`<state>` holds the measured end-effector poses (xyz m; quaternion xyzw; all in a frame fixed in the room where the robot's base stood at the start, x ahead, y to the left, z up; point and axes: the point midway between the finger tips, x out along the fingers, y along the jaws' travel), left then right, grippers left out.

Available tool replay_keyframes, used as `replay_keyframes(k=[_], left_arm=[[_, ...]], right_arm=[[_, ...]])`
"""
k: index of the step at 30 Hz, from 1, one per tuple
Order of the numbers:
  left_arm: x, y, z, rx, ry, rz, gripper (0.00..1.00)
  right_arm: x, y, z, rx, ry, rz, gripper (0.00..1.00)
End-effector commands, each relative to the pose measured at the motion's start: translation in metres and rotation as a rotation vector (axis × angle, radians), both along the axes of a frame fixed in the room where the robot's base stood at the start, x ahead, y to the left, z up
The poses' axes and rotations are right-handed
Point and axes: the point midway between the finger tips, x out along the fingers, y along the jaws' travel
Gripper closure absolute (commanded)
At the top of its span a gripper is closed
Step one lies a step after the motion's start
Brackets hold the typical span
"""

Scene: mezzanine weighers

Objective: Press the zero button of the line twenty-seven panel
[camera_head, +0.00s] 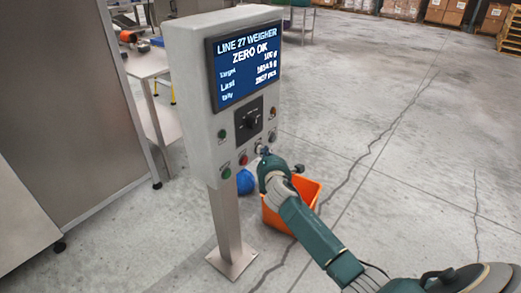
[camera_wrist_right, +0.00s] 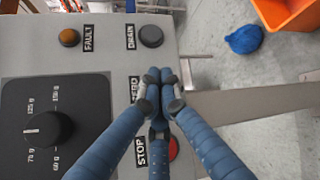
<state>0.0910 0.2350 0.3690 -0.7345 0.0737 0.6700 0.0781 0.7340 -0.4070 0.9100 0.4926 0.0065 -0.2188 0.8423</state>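The line twenty-seven panel (camera_head: 196,110) is a grey box on a post. Its screen (camera_head: 246,62) reads "LINE 27 WEIGHER" and "ZERO OK". My right gripper (camera_head: 263,152) is at the lower right of the panel face. In the right wrist view its fingers (camera_wrist_right: 160,82) are drawn together at the tips with nothing between them. The tips lie over the spot beside the partly covered ZERO label (camera_wrist_right: 134,90) and hide the zero button. Whether they touch it cannot be told. My left gripper is not in view.
An orange FAULT lamp (camera_wrist_right: 69,37) and a black dial (camera_wrist_right: 47,130) are close. An orange crate (camera_head: 300,198) and a blue bundle (camera_head: 245,182) are on the floor behind. Floor at right is clear.

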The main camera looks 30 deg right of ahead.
Motion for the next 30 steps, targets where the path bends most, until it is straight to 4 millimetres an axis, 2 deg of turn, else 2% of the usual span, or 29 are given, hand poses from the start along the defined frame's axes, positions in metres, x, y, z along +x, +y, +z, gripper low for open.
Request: replay_keyframes(k=[6, 17, 30], left_arm=[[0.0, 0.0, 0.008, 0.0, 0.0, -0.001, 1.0], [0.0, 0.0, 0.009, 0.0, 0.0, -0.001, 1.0], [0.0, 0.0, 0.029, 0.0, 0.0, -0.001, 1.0]], right_arm=[[-0.01, -0.004, 0.001, -0.001, 0.001, 0.001, 1.0], [-0.013, -0.005, 0.001, -0.001, 0.001, 0.0, 1.0], [-0.051, -0.021, 0.001, -0.001, 0.003, 0.0, 1.0]])
